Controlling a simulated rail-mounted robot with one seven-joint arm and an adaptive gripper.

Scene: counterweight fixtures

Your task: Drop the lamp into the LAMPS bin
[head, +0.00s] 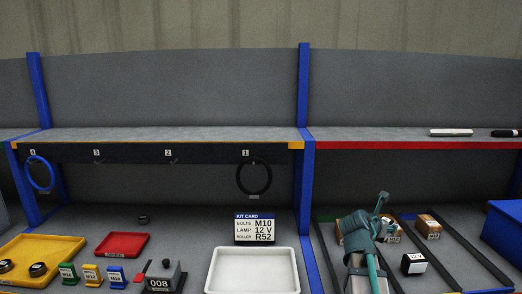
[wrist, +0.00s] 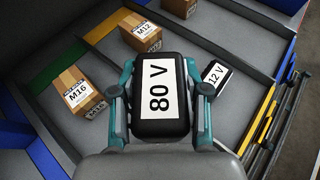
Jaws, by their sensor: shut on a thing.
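In the head view my gripper (head: 368,228) is over the divided rack at the right, and I cannot make out the held box there. Another black box, labelled 12 V (wrist: 215,76), lies in a rack lane right of the held box; it also shows in the head view (head: 414,263). The kit card (head: 256,229) reads LAMP 12 V. No bin marked LAMPS can be read; a blue bin (head: 505,232) stands at the far right.
Cardboard boxes labelled M16 (wrist: 79,92) and M12 (wrist: 141,34) lie in the rack lanes between low dividers. A white tray (head: 253,251), red tray (head: 122,234) and yellow tray (head: 64,243) sit to the left. A red-edged shelf (head: 415,145) is above the rack.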

